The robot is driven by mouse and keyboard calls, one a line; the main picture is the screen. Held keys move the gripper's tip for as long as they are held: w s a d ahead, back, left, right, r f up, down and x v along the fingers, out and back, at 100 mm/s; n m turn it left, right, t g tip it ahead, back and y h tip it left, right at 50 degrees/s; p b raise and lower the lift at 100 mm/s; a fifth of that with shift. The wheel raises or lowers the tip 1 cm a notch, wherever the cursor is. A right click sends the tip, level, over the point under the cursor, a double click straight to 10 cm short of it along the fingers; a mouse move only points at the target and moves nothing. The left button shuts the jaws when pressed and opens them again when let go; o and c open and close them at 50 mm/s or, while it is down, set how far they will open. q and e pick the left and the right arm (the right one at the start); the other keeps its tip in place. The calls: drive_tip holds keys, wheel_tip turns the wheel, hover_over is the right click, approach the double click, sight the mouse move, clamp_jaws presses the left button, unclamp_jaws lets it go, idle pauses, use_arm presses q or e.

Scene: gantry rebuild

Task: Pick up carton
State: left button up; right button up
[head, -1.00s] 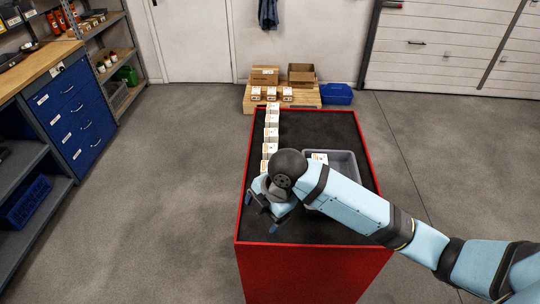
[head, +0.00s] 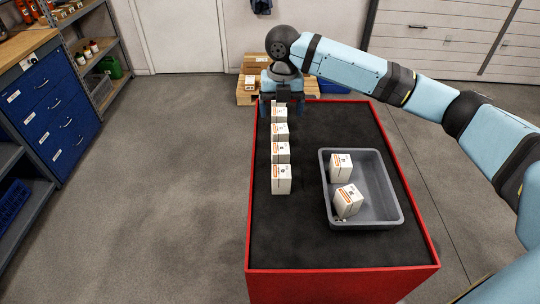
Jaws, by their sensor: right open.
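Several white cartons with orange markings stand in a row along the left side of the black-topped table. The nearest carton (head: 281,180) is fully clear, with others behind it (head: 281,152) (head: 280,132). My right gripper (head: 282,108) is open over the far end of the row, fingers pointing down on either side of the farthest visible carton (head: 280,114). The gripper hides the top of that carton, and I cannot tell whether the fingers touch it. My left gripper is not in view.
A grey tray (head: 378,212) on the table's right side holds two cartons, one upright (head: 341,167) and one tilted (head: 348,201). The red-edged table (head: 340,270) has clear black surface in front. A pallet with boxes (head: 246,97) stands beyond it.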

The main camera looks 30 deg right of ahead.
sight(281, 148)
wheel_tip(281, 148, down, 10)
drive_tip(key=f, duration=0.4)
drive_tip(key=shift+s, duration=0.3)
drive_tip(key=shift+f, duration=0.65)
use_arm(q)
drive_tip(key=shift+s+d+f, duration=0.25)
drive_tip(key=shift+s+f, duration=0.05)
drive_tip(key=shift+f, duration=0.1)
use_arm(e)
drive_tip(key=shift+r, duration=0.1)
drive_tip(key=c, duration=1.1)
